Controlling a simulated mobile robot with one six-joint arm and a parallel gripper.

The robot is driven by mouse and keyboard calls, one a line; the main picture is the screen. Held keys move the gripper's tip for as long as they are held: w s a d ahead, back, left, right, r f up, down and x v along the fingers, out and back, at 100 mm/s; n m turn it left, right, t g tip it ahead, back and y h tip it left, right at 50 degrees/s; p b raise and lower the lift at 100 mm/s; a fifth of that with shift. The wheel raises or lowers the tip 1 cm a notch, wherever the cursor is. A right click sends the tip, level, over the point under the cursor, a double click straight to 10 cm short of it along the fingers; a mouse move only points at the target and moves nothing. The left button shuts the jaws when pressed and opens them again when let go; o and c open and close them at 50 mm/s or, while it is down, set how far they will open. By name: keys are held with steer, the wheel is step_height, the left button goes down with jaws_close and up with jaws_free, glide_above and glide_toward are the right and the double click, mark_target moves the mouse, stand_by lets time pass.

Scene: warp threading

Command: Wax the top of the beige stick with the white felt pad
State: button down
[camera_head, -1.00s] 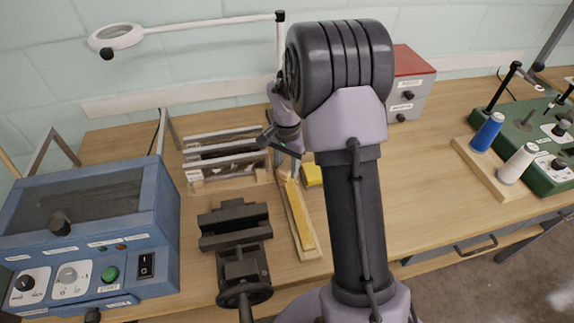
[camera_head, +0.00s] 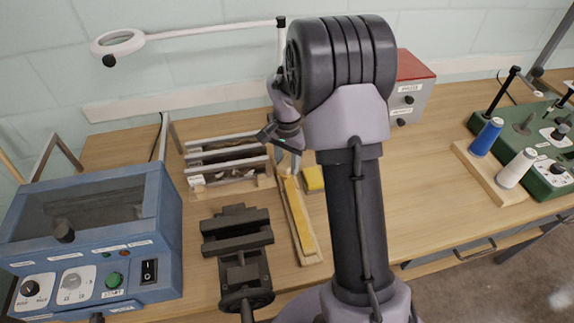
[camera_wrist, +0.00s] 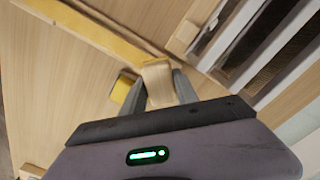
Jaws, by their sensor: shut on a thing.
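My gripper (camera_wrist: 160,80) is shut on a pale, wood-coloured block (camera_wrist: 157,86), seen between its fingers in the wrist view. I see no white felt face; its underside is hidden. A long yellow-beige stick (camera_head: 299,216) lies in a narrow wooden holder (camera_head: 312,258), right of the vise. In the wrist view, the stick (camera_wrist: 85,32) runs from the top left toward the held block. The block is at or just above the stick's far end; I cannot tell whether they touch. In the head view, my gripper (camera_head: 285,153) is partly hidden behind my arm, over that far end.
A yellow block (camera_head: 314,179) sits close to the right of the holder. A dark vise (camera_head: 236,232) stands to the left, with a slotted rack (camera_head: 227,165) behind it. A blue box (camera_head: 90,240) is far left. The bench right of my arm (camera_head: 430,170) is mostly clear.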

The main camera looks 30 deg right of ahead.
steer(key=shift+r+p, duration=1.8)
steer(key=shift+r, duration=0.9)
